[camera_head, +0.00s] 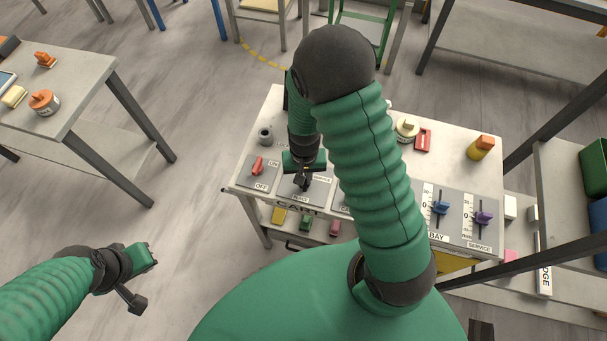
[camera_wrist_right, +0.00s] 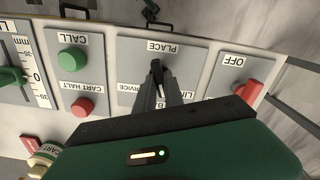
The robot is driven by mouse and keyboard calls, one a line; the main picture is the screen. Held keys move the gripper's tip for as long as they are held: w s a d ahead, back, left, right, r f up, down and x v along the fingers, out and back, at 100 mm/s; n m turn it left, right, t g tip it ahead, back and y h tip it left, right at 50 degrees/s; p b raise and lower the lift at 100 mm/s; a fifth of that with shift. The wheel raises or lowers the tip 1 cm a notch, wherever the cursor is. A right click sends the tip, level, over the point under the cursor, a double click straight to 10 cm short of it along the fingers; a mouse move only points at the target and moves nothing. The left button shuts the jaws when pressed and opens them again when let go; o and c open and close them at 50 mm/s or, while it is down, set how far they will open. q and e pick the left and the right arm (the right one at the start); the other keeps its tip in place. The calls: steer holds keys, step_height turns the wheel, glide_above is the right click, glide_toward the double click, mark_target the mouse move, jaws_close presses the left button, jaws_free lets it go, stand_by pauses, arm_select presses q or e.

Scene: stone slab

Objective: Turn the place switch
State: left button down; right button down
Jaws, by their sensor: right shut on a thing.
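The place switch is a black knob (camera_wrist_right: 157,68) on a grey panel (camera_wrist_right: 185,65) marked PLACE in the right wrist view, where the lettering is upside down. My right gripper (camera_wrist_right: 158,78) is shut on this knob; its fingers cover much of it and part of the labels SERVICE and LINE. In the head view the right gripper (camera_head: 303,180) reaches down onto the same panel (camera_head: 318,191) near the table's front edge. The knob's exact pointing direction is hard to tell. My left gripper (camera_head: 143,280) is open and empty, out over the floor at lower left.
A red OFF switch (camera_head: 258,166) is just left of the panel. Green (camera_wrist_right: 72,59) and red (camera_wrist_right: 82,107) buttons sit on the other side. Blue (camera_head: 441,207) and purple (camera_head: 484,217) sliders are farther right. My right arm hides the table's middle.

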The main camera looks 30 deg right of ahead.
steer(key=m+p, duration=0.1)
steer(key=m, duration=0.2)
steer(key=shift+s+r+m, duration=0.1)
steer(key=shift+m, duration=0.3)
steer(key=m+p, duration=0.1)
steer(key=m, duration=0.2)
steer(key=shift+m+p, duration=0.3)
steer(key=shift+p, duration=0.05)
steer(key=m+p, duration=0.2)
steer(key=m, duration=0.3)
steer(key=shift+m, duration=0.3)
steer(key=c, duration=1.4)
jaws_free()
steer(key=shift+a, duration=0.15)
steer(key=shift+c, duration=0.2)
steer(key=shift+a, duration=0.1)
step_height(320, 180, up, 17)
steer(key=p, duration=0.2)
